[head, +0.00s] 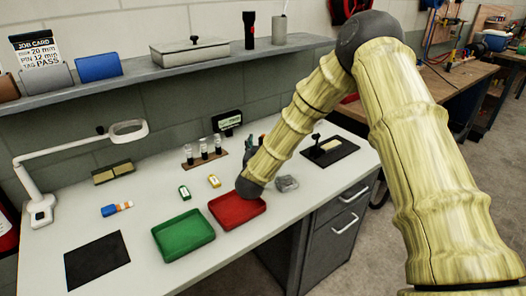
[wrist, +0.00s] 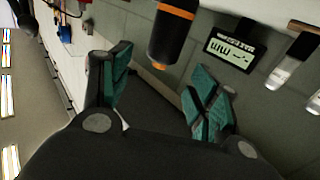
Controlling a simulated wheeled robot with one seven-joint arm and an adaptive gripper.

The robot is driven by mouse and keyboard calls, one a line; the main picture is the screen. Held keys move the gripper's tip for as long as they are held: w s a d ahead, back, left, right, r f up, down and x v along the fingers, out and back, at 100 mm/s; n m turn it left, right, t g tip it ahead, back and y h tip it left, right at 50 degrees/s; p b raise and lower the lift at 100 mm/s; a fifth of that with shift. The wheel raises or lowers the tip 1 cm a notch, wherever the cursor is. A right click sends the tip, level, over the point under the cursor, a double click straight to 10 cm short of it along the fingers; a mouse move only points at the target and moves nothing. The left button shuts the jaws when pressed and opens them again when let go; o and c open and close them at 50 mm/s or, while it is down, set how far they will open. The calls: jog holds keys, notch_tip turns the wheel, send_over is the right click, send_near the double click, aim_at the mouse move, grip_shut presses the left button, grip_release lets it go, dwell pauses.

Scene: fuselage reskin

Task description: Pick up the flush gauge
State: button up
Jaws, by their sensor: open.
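No thing in view is clearly labelled as the flush gauge. A black unit with a lit digital display (head: 227,120) stands at the back of the bench by the wall; it also shows in the wrist view (wrist: 235,47), right of my fingers. A dark cylinder with an orange band (wrist: 173,30) shows in the wrist view beyond the gap between my fingers; I cannot tell whether it is the gauge. My gripper (wrist: 162,85) is open, with teal pads apart and nothing between them. In the head view my arm mostly hides it.
A red tray (head: 238,219) and a green tray (head: 184,246) lie in front. A vial rack (head: 205,160) stands left of my gripper. A black mat with a knobbed tool (head: 330,149) is at the right. A shelf (head: 130,83) overhangs the back. A lamp (head: 40,205) stands at left.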

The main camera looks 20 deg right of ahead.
jog(key=shift+f+p+x, duration=0.2)
jog(key=shift+p+x, duration=0.1)
jog(key=shift+x, duration=1.1)
jog(key=shift+f+p+x, duration=0.2)
jog(key=shift+p+x, duration=0.05)
jog(key=shift+x, duration=1.15)
jog(key=c, duration=1.1)
